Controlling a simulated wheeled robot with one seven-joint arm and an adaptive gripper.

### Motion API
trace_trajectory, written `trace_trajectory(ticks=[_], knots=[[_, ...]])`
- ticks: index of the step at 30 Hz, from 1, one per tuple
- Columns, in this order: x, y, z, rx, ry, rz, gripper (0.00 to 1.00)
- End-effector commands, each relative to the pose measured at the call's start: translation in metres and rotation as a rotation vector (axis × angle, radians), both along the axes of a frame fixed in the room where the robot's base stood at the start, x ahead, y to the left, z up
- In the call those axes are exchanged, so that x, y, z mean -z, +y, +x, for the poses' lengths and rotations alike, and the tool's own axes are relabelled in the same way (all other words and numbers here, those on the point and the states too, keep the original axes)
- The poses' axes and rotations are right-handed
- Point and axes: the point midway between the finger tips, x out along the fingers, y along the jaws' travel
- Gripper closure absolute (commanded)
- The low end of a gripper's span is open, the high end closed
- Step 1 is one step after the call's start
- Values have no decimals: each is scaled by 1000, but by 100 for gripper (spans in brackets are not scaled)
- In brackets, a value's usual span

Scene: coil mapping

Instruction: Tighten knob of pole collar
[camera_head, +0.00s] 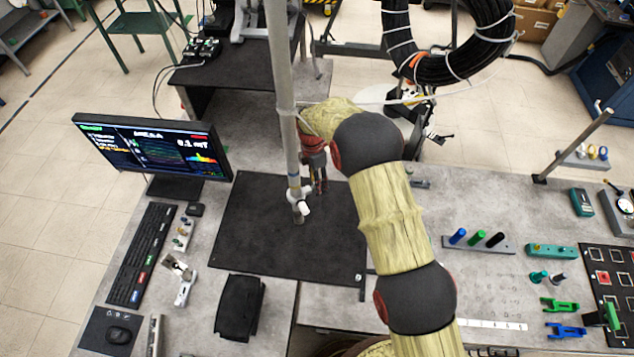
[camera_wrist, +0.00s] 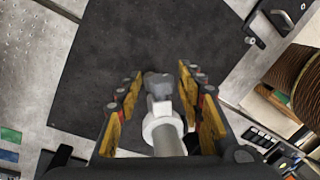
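A grey pole (camera_head: 286,90) rises from the black mat and carries a whitish collar (camera_head: 297,193) low down, with a light knob (camera_head: 304,208) at its side. In the wrist view, the pole (camera_wrist: 168,146) comes up from the bottom edge, with the white collar (camera_wrist: 161,123) and a grey piece (camera_wrist: 158,86), perhaps the knob, beyond it. My gripper (camera_head: 319,186) is just right of the pole in the head view. In the wrist view, my gripper (camera_wrist: 160,76) has its yellow fingers apart, on either side of the collar, with gaps showing. Contact with the knob cannot be made out.
The black mat (camera_head: 245,235) around the pole is mostly bare. A monitor (camera_head: 150,146) and keyboard (camera_head: 142,254) stand at left. A black device (camera_head: 240,307) lies in front. A rack of coloured pegs (camera_head: 478,244) is at right. A black cable coil (camera_head: 447,70) hangs behind.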

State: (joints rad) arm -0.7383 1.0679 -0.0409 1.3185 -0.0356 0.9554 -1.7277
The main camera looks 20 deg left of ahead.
Motion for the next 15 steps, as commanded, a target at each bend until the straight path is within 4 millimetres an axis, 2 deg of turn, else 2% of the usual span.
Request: trace_trajectory(ticks=[11,15], knots=[[-1,0,0,0,0,0,56],[-13,2,2,0,-2,2,56]])
